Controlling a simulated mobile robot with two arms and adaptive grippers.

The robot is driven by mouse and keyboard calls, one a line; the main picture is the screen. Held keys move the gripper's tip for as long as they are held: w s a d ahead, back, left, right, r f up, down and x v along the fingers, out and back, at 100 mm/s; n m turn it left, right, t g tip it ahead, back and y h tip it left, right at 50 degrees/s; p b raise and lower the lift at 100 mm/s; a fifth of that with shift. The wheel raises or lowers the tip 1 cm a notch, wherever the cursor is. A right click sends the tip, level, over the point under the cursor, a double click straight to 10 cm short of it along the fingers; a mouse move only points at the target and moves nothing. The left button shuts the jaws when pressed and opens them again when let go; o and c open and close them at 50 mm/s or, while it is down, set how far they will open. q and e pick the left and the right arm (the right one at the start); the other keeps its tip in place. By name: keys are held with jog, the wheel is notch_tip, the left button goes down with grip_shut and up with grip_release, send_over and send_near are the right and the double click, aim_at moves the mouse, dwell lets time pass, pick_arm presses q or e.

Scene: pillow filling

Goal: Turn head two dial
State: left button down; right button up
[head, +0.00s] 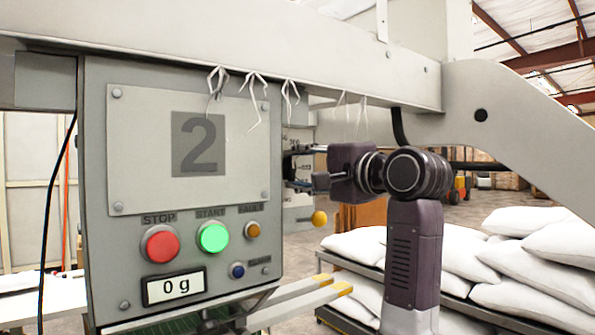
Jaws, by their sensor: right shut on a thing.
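The head two panel (180,235) is a grey box with a large "2" (200,143) on its plate. Past its right edge, part of a pale dial plate (297,205) with small numbers shows. My right gripper (296,168) reaches in from the right at that plate, its fingers pointing left. It is shut on the dial, which is mostly hidden by the fingers and the panel's edge; its setting cannot be read. My left gripper is not in view.
The panel has a red stop button (160,244), a lit green start button (212,237) and a display (175,286) reading 0 g. A beam (250,35) crosses above; white sacks (540,255) are stacked at right.

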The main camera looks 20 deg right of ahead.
jog(key=shift+m, duration=0.4)
jog(key=o, duration=1.2)
jog(key=shift+w, duration=0.1)
jog(key=shift+c, duration=0.2)
jog(key=v, duration=1.2)
